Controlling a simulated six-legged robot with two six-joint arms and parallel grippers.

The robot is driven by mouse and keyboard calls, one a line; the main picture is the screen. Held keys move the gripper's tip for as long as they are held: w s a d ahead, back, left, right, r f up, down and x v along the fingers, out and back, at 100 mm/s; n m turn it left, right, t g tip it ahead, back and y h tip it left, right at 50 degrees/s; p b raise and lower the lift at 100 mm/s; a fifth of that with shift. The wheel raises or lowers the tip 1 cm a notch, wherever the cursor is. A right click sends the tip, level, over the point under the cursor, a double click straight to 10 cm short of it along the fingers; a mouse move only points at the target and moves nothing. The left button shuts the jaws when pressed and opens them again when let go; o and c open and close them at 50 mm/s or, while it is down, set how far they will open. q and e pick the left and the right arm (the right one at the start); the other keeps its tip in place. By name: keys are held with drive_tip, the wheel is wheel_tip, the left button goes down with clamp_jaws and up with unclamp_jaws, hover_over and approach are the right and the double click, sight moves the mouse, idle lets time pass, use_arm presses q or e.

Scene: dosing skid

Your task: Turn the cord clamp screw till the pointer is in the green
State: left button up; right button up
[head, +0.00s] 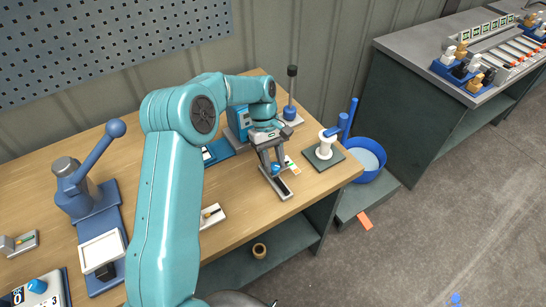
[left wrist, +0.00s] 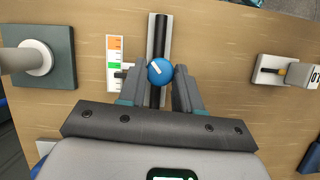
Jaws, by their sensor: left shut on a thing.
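The cord clamp (head: 287,192) stands on the wooden bench, a pale base with a black cord along it; it also shows in the left wrist view (left wrist: 160,30). Its screw has a round blue knob (left wrist: 160,71) with a white mark slanting to the upper left. My left gripper (head: 272,166) points down over it, its fingers (left wrist: 162,73) shut on the knob from both sides. Left of the knob in the wrist view is the scale (left wrist: 114,50), with orange, white and green bands. A dark pointer shows low near the green; its exact place is unclear. My right gripper is not in view.
A white spool on a dark plate (head: 323,157) stands right of the clamp, near the bench edge. Behind are a blue device (head: 240,122) and a post with a black knob (head: 291,85). A blue lever press (head: 90,190) is at left. Bare wood (head: 245,200) lies in front.

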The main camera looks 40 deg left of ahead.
use_arm(q)
drive_tip(key=m, duration=0.3)
drive_tip(key=shift+w+r+g+y, duration=0.1)
drive_tip(key=shift+w+g+y, duration=0.05)
drive_tip(key=shift+g+y, duration=0.25)
drive_tip(key=m+y, duration=0.1)
drive_tip(key=m, duration=0.2)
drive_tip(key=shift+d+m+g+p, duration=0.15)
drive_tip(key=shift+m+g+p, duration=0.15)
drive_tip(key=shift+g+p, duration=0.1)
drive_tip(key=m+y, duration=0.1)
drive_tip(key=m, duration=0.2)
drive_tip(key=m+y, duration=0.1)
drive_tip(key=m, duration=0.1)
drive_tip(key=shift+w+d+m+g, duration=0.1)
drive_tip(key=shift+d+m+g, duration=0.1)
drive_tip(key=shift+m+g, duration=0.15)
drive_tip(key=o, duration=1)
drive_tip(key=shift+o, duration=0.2)
